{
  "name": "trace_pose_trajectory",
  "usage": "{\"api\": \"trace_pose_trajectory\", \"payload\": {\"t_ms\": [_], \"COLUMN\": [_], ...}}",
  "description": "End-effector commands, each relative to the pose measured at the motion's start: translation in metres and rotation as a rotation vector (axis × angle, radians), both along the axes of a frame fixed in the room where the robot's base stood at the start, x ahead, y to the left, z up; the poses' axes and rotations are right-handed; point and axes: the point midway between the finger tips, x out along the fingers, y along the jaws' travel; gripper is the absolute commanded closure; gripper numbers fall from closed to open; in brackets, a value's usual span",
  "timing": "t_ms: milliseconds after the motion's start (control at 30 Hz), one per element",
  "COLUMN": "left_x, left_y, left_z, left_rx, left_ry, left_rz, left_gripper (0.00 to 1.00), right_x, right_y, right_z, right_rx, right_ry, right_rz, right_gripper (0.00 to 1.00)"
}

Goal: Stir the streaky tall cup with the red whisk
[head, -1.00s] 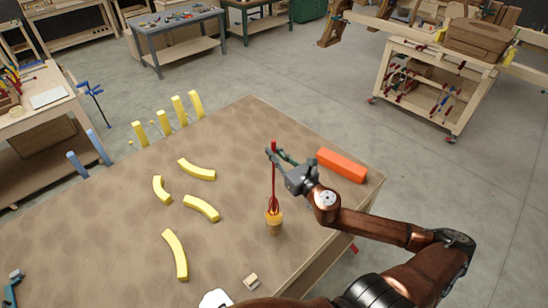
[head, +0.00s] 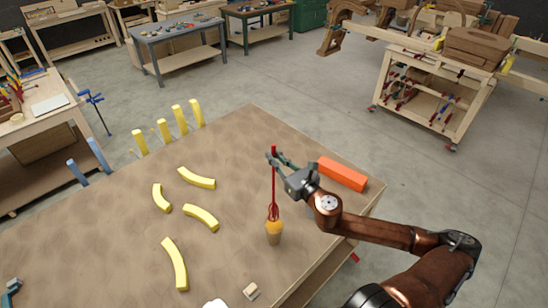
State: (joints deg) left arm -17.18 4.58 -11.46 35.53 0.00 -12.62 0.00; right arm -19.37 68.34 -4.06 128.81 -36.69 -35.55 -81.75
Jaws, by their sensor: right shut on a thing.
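The tall cup (head: 274,238) stands upright on the brown table, tan below with an orange-yellow upper part; its streaks are too small to make out. The red whisk (head: 273,180) is upright above it, its wire loops at the cup's mouth. The lower tips seem to be in the mouth, but how deep is hidden. My right gripper (head: 277,160) is shut on the whisk's handle near its upper end, well above the cup.
An orange block (head: 342,174) lies just right of my right gripper. Several curved yellow pieces lie left of the cup, and yellow posts (head: 180,120) stand along the far left edge. A small wooden block (head: 251,291) lies near the front. The table's right edge is close to the cup.

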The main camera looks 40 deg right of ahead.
Motion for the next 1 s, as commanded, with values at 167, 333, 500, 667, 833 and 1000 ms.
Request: {"api": "trace_pose_trajectory", "payload": {"t_ms": [167, 333, 500, 667, 833, 1000], "left_x": [0.0, 0.0, 0.0, 0.0, 0.0, 0.0], "left_y": [0.0, 0.0, 0.0, 0.0, 0.0, 0.0], "left_z": [0.0, 0.0, 0.0, 0.0, 0.0, 0.0], "left_rx": [0.0, 0.0, 0.0, 0.0, 0.0, 0.0], "left_ry": [0.0, 0.0, 0.0, 0.0, 0.0, 0.0], "left_rz": [0.0, 0.0, 0.0, 0.0, 0.0, 0.0], "left_gripper": [0.6, 0.6, 0.6, 0.6, 0.6, 0.6], "right_x": [0.0, 0.0, 0.0, 0.0, 0.0, 0.0], "right_y": [0.0, 0.0, 0.0, 0.0, 0.0, 0.0], "right_z": [0.013, 0.029, 0.039, 0.041, 0.041, 0.041], "right_rx": [-0.003, -0.003, -0.002, 0.0, 0.0, 0.0], "right_ry": [-0.002, -0.002, -0.001, -0.001, -0.001, -0.001], "right_rz": [0.001, 0.001, 0.0, 0.0, 0.0, 0.0], "right_gripper": [1.0, 1.0, 1.0, 1.0, 1.0, 1.0]}}
